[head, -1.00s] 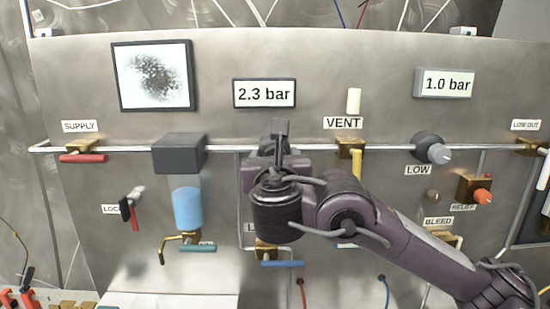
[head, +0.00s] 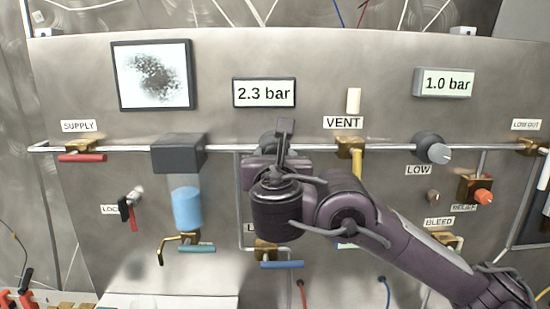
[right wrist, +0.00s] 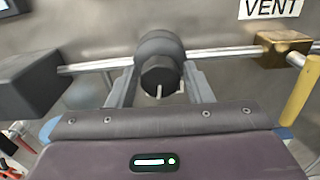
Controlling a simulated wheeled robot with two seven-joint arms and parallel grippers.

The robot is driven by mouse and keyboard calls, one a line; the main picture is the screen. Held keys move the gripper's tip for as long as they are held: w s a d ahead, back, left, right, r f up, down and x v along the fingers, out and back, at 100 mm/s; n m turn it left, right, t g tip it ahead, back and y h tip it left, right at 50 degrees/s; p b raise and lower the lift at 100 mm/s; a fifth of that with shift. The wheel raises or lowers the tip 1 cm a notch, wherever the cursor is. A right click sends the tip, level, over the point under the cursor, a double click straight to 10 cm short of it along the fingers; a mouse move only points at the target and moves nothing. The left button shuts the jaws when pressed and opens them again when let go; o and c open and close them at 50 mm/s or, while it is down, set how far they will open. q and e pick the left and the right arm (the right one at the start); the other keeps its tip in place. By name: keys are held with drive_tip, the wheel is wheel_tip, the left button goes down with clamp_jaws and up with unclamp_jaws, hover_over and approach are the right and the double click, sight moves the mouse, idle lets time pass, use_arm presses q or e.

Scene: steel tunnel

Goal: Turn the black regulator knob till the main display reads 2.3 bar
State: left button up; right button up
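The main display (head: 264,93) on the steel panel reads 2.3 bar. The black regulator knob (right wrist: 160,75) sits on the pipe below it. In the head view my right gripper hides most of the knob. My right gripper (right wrist: 159,66) faces the panel with one finger on each side of the knob. Gaps show between the fingers and the knob's black front, so the gripper looks open around it. The right gripper (head: 284,132) also shows below the main display in the head view. My left gripper is not in view.
A second display (head: 444,83) reads 1.0 bar above the LOW knob (head: 432,148). A yellow vent handle (head: 357,163) hangs right of my gripper. A dark block (head: 179,154) and blue cylinder (head: 187,208) are left of it. A blue-handled valve (head: 282,264) is below.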

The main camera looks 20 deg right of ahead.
drive_tip(key=shift+o, duration=1.1)
drive_tip(key=v, duration=0.7)
drive_tip(key=shift+s, duration=0.4)
drive_tip(key=shift+a, duration=0.15)
